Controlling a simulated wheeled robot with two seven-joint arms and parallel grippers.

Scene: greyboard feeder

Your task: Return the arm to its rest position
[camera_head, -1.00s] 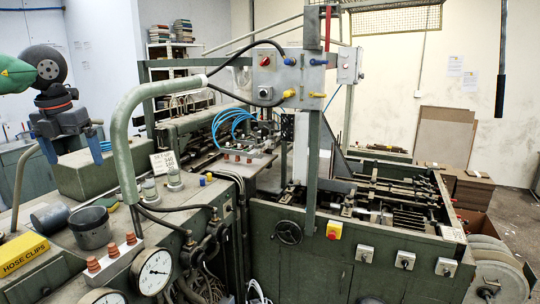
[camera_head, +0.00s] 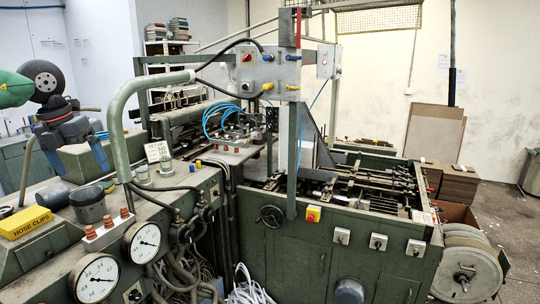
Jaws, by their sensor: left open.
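My left arm, with a green sleeve and dark wheel-like joints, comes in from the left edge in the camera_head view. My left gripper (camera_head: 77,166) hangs at the left with its two blue-grey fingers spread apart. It is open and nothing shows between the fingers. It appears in front of a green machine block (camera_head: 88,160), above the bench with the cups; whether it touches the block cannot be told. My right gripper is not in view.
A yellow hose clips box (camera_head: 26,222), a dark cup (camera_head: 89,205) and dial gauges (camera_head: 96,278) are at the lower left. A bent pale green pipe (camera_head: 117,130) rises right of the gripper. The green feeder machine (camera_head: 330,245) fills the middle. Open floor (camera_head: 510,215) lies at right.

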